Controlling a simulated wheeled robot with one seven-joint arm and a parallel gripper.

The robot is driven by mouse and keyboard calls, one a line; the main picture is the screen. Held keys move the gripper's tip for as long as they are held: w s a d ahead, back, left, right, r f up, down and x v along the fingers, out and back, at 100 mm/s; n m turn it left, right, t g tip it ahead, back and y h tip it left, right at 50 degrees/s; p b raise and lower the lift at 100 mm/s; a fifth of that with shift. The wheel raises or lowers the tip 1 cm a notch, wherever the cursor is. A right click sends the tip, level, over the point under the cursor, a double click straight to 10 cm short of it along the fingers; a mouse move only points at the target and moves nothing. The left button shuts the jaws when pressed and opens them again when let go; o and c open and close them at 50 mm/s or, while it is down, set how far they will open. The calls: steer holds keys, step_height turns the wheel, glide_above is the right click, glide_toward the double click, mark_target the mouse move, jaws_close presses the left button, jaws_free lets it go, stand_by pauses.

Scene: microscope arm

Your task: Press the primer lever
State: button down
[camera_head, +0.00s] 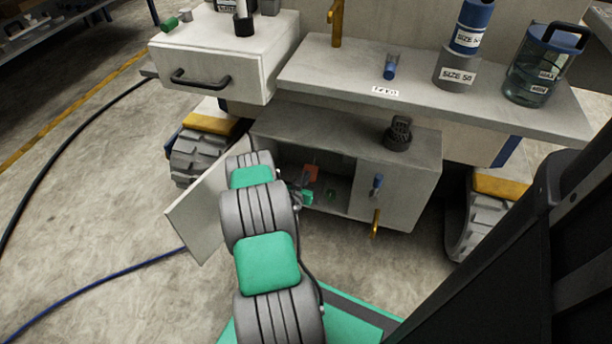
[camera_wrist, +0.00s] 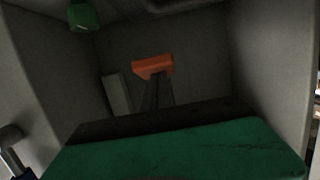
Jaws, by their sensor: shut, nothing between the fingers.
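An orange-red lever (camera_head: 311,174) shows inside the open cabinet (camera_head: 345,134) under the workbench. In the wrist view the orange lever (camera_wrist: 152,66) stands near the cabinet's back wall, with a dark tapering part below it. My arm reaches down to the cabinet's opening, and my gripper (camera_head: 307,197) is at the opening, near the lever and small in the head view. It is shut with nothing held. A green and black block fills the bottom of the wrist view and hides what lies below the lever. I cannot tell whether my gripper touches the lever.
The cabinet's door (camera_head: 208,203) stands open at left. A green knob-like part (camera_wrist: 83,17) is at the wrist view's upper left. A black fitting (camera_head: 398,135) stands on the cabinet top. The bench (camera_head: 535,115) overhangs it, with bottles on top. Hoses lie on the floor at left.

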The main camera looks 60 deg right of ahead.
steer(key=shift+f+b, duration=0.45)
steer(key=shift+f, duration=0.3)
steer(key=shift+s+a+f, duration=0.1)
steer(key=shift+s, duration=0.15)
steer(key=r+p+v, duration=0.1)
steer(key=p+v, duration=0.4)
steer(key=v, duration=0.6)
steer(key=shift+w, duration=0.3)
steer(key=shift+a+r, duration=0.1)
steer(key=shift+a, duration=0.05)
